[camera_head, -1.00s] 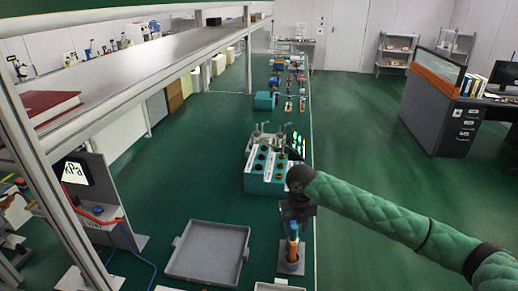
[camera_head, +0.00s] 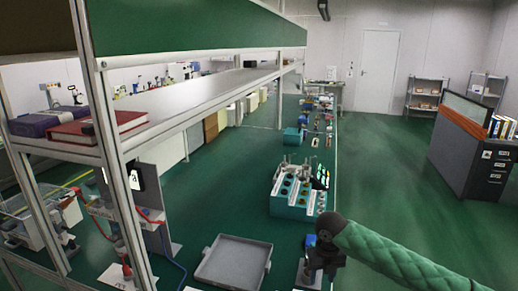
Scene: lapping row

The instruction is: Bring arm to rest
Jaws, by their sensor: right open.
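My right arm, in a green quilted sleeve, comes in from the right edge in the head view. Its dark right gripper (camera_head: 318,270) points down at the lower middle, just right of a small grey stand (camera_head: 304,276) on the green worktop. The jaws are open; no object shows between them, though the fingertips are small and dark. A small blue item (camera_head: 309,241) shows beside the wrist, partly hidden by it. My left gripper is not in view.
A grey tray (camera_head: 236,262) lies left of the right gripper. A teal box with round sockets (camera_head: 290,212) stands beyond it. A shelf with a red binder (camera_head: 98,128) rises at left. Open floor (camera_head: 385,180) lies right of the worktop.

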